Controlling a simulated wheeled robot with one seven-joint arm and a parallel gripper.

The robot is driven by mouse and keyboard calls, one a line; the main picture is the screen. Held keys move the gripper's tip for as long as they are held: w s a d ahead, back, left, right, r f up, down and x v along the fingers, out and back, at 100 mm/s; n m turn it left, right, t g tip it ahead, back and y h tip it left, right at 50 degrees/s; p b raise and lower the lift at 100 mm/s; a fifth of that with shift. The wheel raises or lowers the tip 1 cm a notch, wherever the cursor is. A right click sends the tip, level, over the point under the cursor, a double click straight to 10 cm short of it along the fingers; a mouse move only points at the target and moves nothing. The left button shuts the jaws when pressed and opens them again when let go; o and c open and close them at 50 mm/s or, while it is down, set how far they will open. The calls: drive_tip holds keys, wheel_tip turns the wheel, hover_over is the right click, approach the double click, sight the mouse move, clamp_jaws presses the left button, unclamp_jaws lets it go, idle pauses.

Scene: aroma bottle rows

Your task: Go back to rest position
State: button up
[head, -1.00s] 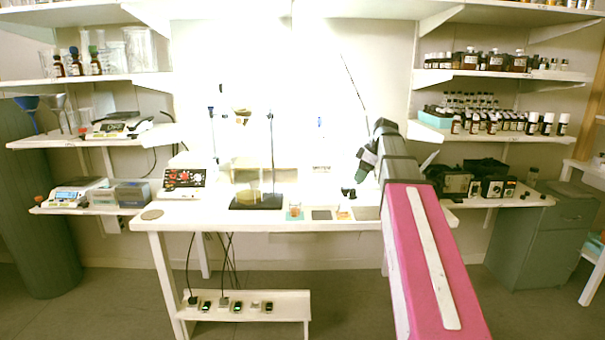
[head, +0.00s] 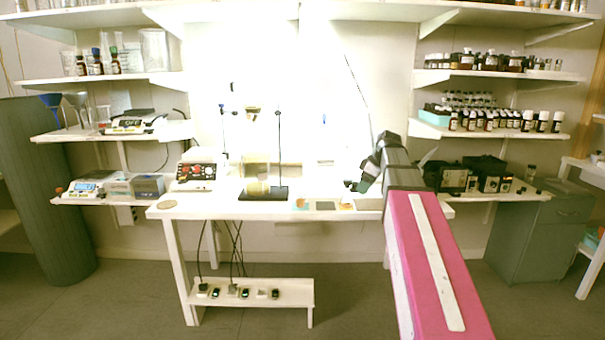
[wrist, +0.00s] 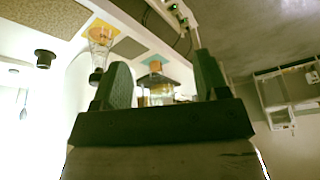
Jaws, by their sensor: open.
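My gripper (wrist: 164,80) is open, its two dark green fingers spread apart at the bottom of the wrist view. In the head view my gripper (head: 363,183) hangs over the right part of the white worktable (head: 400,211). In the wrist view a glass with amber content (wrist: 157,88) shows in the gap between the fingers; it looks to stand beyond them, not gripped. A clear glass on a yellow-orange square (wrist: 101,38) is left of it. My pink arm covers the table's right end in the head view.
A stand with a dark base (head: 264,193) and a control box with knobs (head: 196,173) are on the table. Shelves with dark bottles (head: 490,120) are at right. A grey cabinet (head: 540,240) stands at right, a dark cylinder (head: 45,190) at left. The floor in front is clear.

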drive_tip(key=s+a+f+m+h, duration=0.1)
drive_tip(key=s+f+m, duration=0.3)
drive_tip(key=f, duration=0.7)
drive_tip(key=s+a+f+m+g+h, duration=0.1)
drive_tip(key=s+f+m, duration=0.3)
drive_tip(key=s+f, duration=0.4)
drive_tip(key=s+a+f+m+h, duration=0.1)
drive_tip(key=s+f+m, duration=0.3)
drive_tip(key=f, duration=1)
drive_tip(key=s+h, duration=0.1)
drive_tip(key=s, duration=0.2)
drive_tip(key=shift+a+f+m+g, duration=0.2)
drive_tip(key=shift+m+g, duration=0.1)
